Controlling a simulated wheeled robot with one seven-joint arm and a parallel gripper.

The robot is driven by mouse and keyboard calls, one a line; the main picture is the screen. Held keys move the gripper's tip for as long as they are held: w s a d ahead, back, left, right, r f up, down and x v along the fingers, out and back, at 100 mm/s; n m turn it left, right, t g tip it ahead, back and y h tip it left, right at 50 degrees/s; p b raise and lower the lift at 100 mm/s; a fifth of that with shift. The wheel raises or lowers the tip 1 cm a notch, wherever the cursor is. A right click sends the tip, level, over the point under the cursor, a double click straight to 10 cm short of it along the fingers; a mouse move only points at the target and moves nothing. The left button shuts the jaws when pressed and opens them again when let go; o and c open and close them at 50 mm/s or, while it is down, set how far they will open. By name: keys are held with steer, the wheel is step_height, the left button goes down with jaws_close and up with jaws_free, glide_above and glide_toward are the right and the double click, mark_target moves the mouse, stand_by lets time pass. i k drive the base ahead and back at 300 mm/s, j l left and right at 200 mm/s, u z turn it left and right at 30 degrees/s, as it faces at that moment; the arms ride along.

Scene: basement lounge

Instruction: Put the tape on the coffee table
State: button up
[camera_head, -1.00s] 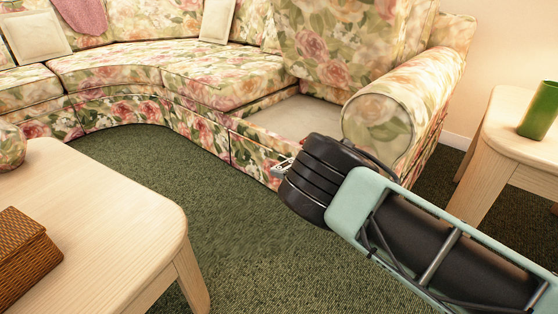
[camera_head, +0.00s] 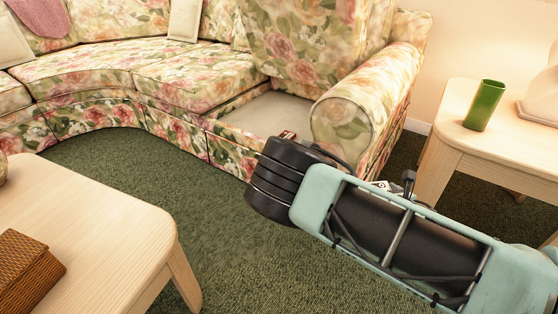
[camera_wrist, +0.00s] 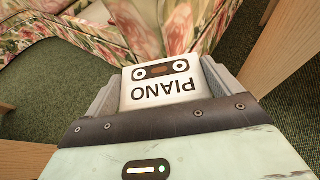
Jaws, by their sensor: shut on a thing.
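The tape, a white cassette labelled "PIANO" (camera_wrist: 160,84), is in the wrist view between the two grey fingers of my gripper (camera_wrist: 163,88), which is shut on it. In the head view my dark wrist hides most of the gripper. A small reddish edge shows just above the wrist; I cannot tell whether it is the tape. A pale wooden table, likely the coffee table (camera_head: 95,215), stands at the lower left of the head view, apart from my gripper.
A brown woven box (camera_head: 25,270) sits on the left table. A floral sectional sofa (camera_head: 160,75) curves behind, with an open seat section. A wooden side table (camera_head: 455,125) at right holds a green vase (camera_head: 484,106). Green carpet (camera_head: 120,160) lies clear between.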

mark_target(109, 239)
steer(key=i+u, duration=0.1)
steer(key=u, duration=1.1)
steer(key=i+l, duration=0.15)
steer(key=l, duration=0.2)
steer(key=i+l, duration=0.35)
steer(key=l, duration=0.3)
steer(key=i+l, duration=0.15)
steer(key=l, duration=0.2)
steer(key=u, duration=0.05)
